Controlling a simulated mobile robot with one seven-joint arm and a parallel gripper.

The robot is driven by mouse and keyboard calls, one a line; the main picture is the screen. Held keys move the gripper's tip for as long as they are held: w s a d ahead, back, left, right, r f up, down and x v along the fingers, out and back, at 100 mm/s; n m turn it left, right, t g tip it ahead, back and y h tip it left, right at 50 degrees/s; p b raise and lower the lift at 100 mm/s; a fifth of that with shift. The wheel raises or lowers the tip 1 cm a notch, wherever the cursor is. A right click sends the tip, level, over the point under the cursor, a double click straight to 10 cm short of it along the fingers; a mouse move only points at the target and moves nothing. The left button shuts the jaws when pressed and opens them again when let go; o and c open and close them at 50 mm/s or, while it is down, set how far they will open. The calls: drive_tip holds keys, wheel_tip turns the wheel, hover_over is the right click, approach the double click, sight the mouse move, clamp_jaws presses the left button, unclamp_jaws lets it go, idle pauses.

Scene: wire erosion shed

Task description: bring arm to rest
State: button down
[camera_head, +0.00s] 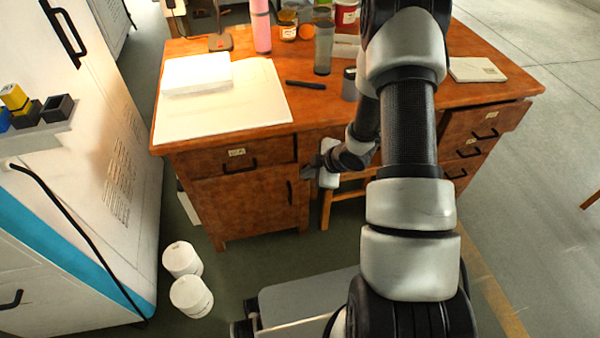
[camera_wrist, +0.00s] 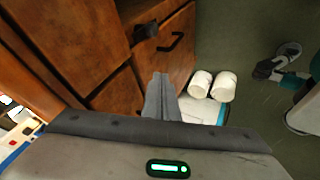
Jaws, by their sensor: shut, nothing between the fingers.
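My arm reaches forward over the front of a wooden desk (camera_head: 235,150) in the head view, with its elbow raised. My gripper (camera_head: 308,173) is low in front of the desk, near the inner edge of its left cabinet. In the wrist view my gripper's fingers (camera_wrist: 161,90) are together with nothing between them. The desk's wooden front (camera_wrist: 115,95) with dark handles fills the left and middle of that view. I cannot tell the exact gap between gripper and desk.
A wooden stool (camera_head: 345,196) stands under the desk. White cylinders (camera_head: 190,296) stand on the floor beside a white machine (camera_head: 85,150). The desktop holds a white box (camera_head: 196,73), a grey-green cup (camera_head: 324,48), a pink bottle (camera_head: 261,28) and a black pen-like item (camera_head: 305,84).

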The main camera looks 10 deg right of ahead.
drive_tip(key=shift+v, duration=0.8)
drive_tip(key=d+r+m+t+h, duration=0.1)
drive_tip(key=d+r+m+h, duration=0.25)
drive_tip(key=r, duration=0.85)
drive_tip(key=d+r+m+h, duration=0.2)
drive_tip(key=r+m, duration=0.2)
drive_tip(key=r, duration=0.8)
drive_tip(key=s+a+r+m, duration=0.2)
drive_tip(key=s+r+m, duration=0.2)
drive_tip(key=s+r, duration=0.6)
drive_tip(key=s+a+r+m+g+y, duration=0.1)
drive_tip(key=s+a+r+m, duration=0.15)
drive_tip(key=s, duration=0.45)
drive_tip(key=s+a+r+m, duration=0.1)
drive_tip(key=s+a+r, duration=0.1)
drive_tip(key=s+a, duration=0.35)
wheel_tip(320, 180, up, 21)
drive_tip(key=s+p, duration=0.2)
drive_tip(key=p, duration=2)
drive_tip(key=shift+d+r+m+g, duration=0.15)
drive_tip(key=shift+d+m+g, duration=0.15)
drive_tip(key=shift+d, duration=0.05)
drive_tip(key=shift+s+y, duration=0.15)
drive_tip(key=shift+y, duration=0.1)
